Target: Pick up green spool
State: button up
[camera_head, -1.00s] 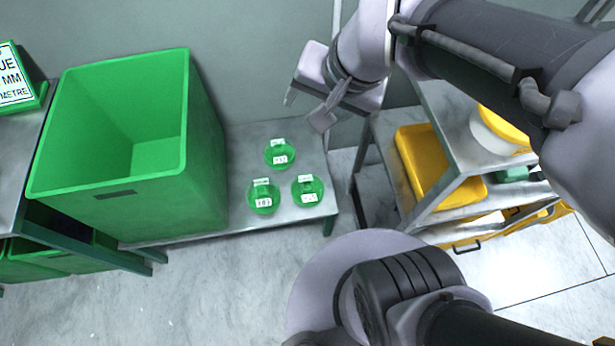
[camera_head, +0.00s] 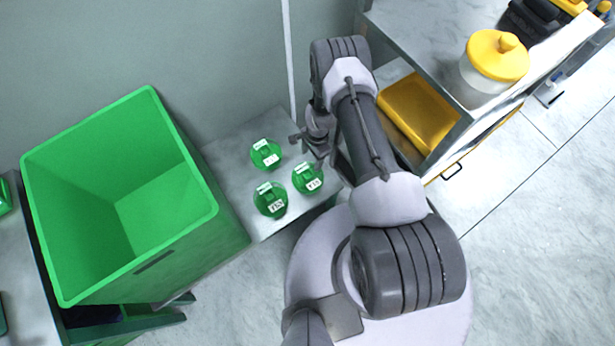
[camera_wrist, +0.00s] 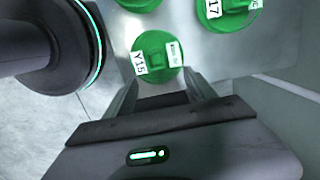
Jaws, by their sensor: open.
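Three green spools with white labels stand on a grey metal shelf (camera_head: 228,165). In the head view one is at the back (camera_head: 265,154), one at the front left (camera_head: 270,199) and one at the right (camera_head: 307,178). My gripper (camera_head: 306,152) is open and empty, just behind and above the right spool. In the wrist view the nearest spool (camera_wrist: 157,57), labelled Y15, lies just ahead of and between my two fingertips (camera_wrist: 160,76). A second spool (camera_wrist: 228,10) shows at the upper right. A third (camera_wrist: 138,3) is cut off at the top edge.
A large green bin (camera_head: 190,235) stands left of the spools. A grey wall (camera_head: 220,60) rises behind the shelf. On the right a rack holds a yellow bin (camera_head: 418,112) and a yellow-lidded container (camera_head: 497,58). The spools stand close together.

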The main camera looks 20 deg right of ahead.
jog(key=b, duration=0.2)
send_over(307, 176)
jog(key=w+d, duration=0.1)
jog(key=f, duration=0.5)
jog(key=shift+d+f, duration=0.15)
jog(key=shift+d, duration=0.05)
jog(key=f, duration=0.1)
jog(key=f+b, duration=0.1)
jog(key=f, duration=0.1)
jog(key=s+a+f+b, duration=0.1)
jog(key=f, duration=0.1)
jog(key=shift+f, duration=0.15)
grip_shut()
